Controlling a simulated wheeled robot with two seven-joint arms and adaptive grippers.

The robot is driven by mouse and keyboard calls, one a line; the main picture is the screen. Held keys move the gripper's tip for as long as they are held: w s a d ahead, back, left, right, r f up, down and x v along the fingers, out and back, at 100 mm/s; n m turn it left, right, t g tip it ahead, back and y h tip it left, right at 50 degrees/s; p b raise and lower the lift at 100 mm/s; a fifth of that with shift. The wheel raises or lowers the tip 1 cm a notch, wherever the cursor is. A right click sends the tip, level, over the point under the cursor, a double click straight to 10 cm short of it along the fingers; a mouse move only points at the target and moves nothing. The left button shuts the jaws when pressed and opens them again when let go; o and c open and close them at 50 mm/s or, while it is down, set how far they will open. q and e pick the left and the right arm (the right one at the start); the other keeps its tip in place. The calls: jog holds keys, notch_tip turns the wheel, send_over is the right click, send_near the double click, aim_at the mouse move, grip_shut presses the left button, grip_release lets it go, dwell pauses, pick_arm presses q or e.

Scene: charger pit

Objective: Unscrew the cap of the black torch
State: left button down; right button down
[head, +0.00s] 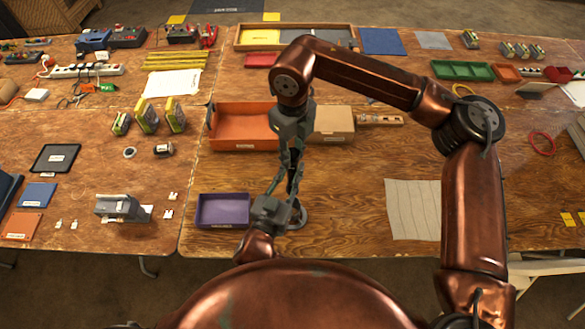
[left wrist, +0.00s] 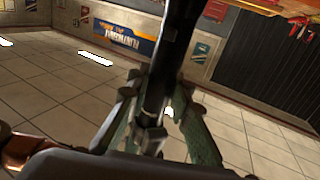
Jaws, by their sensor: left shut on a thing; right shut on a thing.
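The black torch (head: 293,181) stands roughly upright over the near middle of the table, mostly hidden by my grippers. My right gripper (head: 292,158) comes down from above and is shut on its upper part. My left gripper (head: 281,190) comes in from the near side, lower down, and is shut on the torch body. In the left wrist view the dark barrel of the torch (left wrist: 171,65) runs between the two green fingers of my left gripper (left wrist: 158,108). The cap is hidden at the right gripper; I cannot tell whether it has turned.
A purple tray (head: 222,223) is close on the left. An orange bin (head: 240,142) and a cardboard box (head: 335,138) stand behind. A pale ribbed sheet (head: 413,210) lies to the right, with bare wood between.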

aim_at(293, 153)
jog(key=shift+r, duration=0.2)
jog(key=shift+r, duration=0.75)
jog(key=shift+r, duration=0.2)
jog(key=shift+r, duration=2.45)
